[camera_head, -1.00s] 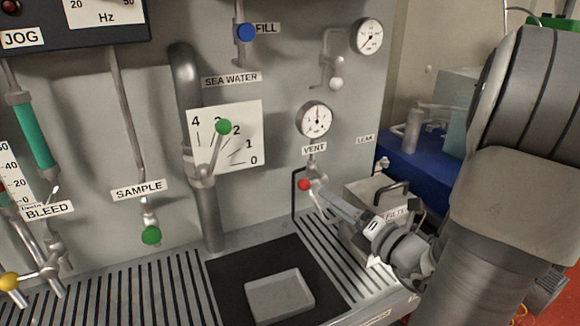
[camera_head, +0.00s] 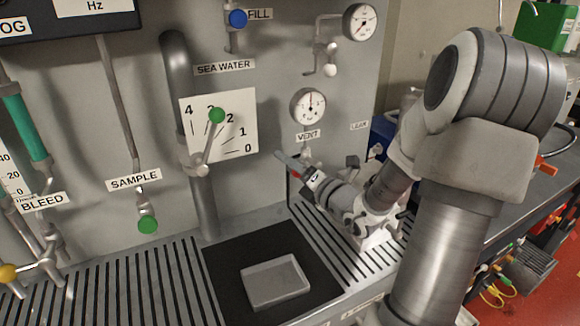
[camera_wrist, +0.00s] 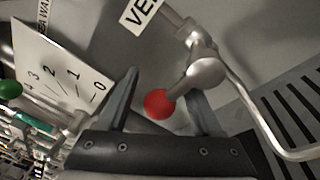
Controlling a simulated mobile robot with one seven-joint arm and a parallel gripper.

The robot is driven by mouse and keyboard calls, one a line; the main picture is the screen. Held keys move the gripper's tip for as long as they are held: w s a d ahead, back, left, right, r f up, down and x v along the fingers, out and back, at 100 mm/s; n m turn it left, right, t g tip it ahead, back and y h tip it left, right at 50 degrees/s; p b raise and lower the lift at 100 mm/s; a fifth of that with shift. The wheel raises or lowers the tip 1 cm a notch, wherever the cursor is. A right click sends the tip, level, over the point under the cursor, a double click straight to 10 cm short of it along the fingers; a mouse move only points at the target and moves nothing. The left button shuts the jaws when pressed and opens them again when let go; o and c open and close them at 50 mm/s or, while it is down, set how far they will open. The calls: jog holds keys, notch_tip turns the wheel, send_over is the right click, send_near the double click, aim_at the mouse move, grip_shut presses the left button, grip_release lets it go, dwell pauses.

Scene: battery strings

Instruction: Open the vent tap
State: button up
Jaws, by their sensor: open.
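The vent tap sits under the VENT label (camera_head: 308,135) on the grey panel. In the wrist view its red knob (camera_wrist: 159,103) and metal lever (camera_wrist: 205,75) show between the two fingers of my gripper (camera_wrist: 160,95). The fingers are apart, one on each side of the knob; I cannot tell whether the right finger touches the lever. In the head view my gripper (camera_head: 289,162) is at the panel just below the VENT label and hides most of the tap.
A valve with a green knob (camera_head: 216,115) and a 0–4 scale (camera_head: 240,118) stands to the left. A round gauge (camera_head: 308,106) is above the VENT label. A bent pipe (camera_wrist: 262,125) runs from the tap. A shallow tray (camera_head: 276,283) lies on the black mat below.

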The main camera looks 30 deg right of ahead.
grip_shut()
dwell(0.3)
